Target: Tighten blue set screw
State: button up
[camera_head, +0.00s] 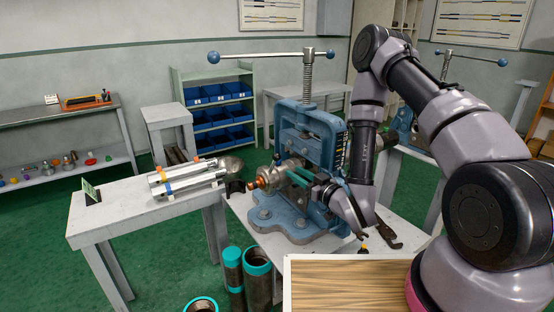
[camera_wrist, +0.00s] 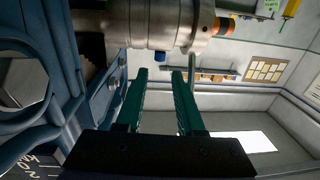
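The blue vise (camera_head: 322,128) stands on a table in the head view and holds a metal fitting (camera_head: 278,174) with an orange end. In the wrist view the metal fitting (camera_wrist: 150,22) lies across the top. A small blue set screw (camera_wrist: 160,56) sticks out of its side, facing my gripper. My gripper (camera_wrist: 158,74) is open, with its two green fingers apart and nothing between them. The screw shows just beyond the fingertips, roughly between them. In the head view my gripper (camera_head: 302,178) is beside the vise near the fitting, and the screw cannot be made out.
The vise's blue frame (camera_wrist: 40,60) is close on the left in the wrist view. Wrenches (camera_head: 382,236) lie at the table's right front. Metal pipes (camera_head: 186,178) lie on a side bench (camera_head: 130,205). Teal-rimmed pipes (camera_head: 257,270) stand on the floor in front.

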aim_at(280, 162)
jog(key=x, duration=1)
grip_shut()
